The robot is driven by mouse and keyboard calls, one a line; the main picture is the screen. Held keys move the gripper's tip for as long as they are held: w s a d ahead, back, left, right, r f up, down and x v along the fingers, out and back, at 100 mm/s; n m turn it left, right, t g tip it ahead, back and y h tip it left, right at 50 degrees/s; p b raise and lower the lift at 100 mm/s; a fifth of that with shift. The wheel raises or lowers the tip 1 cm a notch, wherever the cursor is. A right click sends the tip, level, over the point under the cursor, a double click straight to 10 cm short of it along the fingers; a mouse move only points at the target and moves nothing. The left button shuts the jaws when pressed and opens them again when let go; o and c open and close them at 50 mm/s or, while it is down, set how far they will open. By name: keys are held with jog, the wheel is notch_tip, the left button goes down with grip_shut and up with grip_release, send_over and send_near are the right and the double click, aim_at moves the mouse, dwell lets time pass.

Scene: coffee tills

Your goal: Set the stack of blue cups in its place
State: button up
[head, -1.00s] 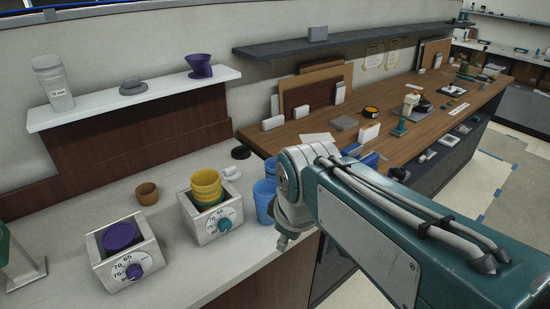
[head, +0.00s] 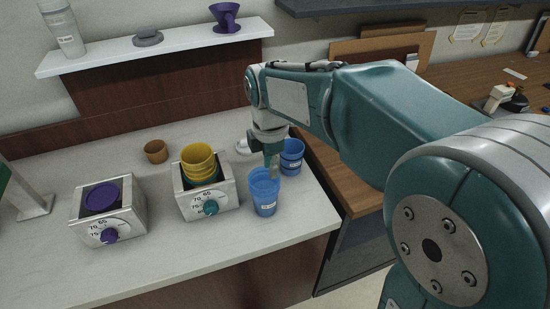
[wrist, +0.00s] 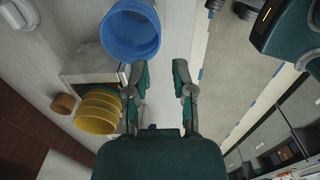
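A blue cup stack (head: 264,196) with a white label stands upright near the counter's front edge. A second group of blue cups (head: 292,158) stands just behind it to the right. My gripper (head: 272,170) hangs down between the two, close to the front stack's rim. In the wrist view my gripper (wrist: 160,82) has its two fingers apart with nothing between them. One blue cup (wrist: 130,32) shows large there, left of and beyond the fingers. I cannot tell whether a finger touches it.
Left of the blue cups, a grey dial box (head: 208,198) holds stacked yellow cups (head: 198,160). Another dial box (head: 108,217) holds a purple item. A small brown cup (head: 156,151) stands behind. The white shelf (head: 170,47) is above. The counter's front strip is clear.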

aim_at(265, 194)
notch_tip(265, 194, down, 8)
jog(key=shift+a+r, duration=0.1)
jog(key=shift+r, duration=0.05)
jog(key=c, duration=0.3)
jog(key=shift+a, duration=0.1)
grip_shut()
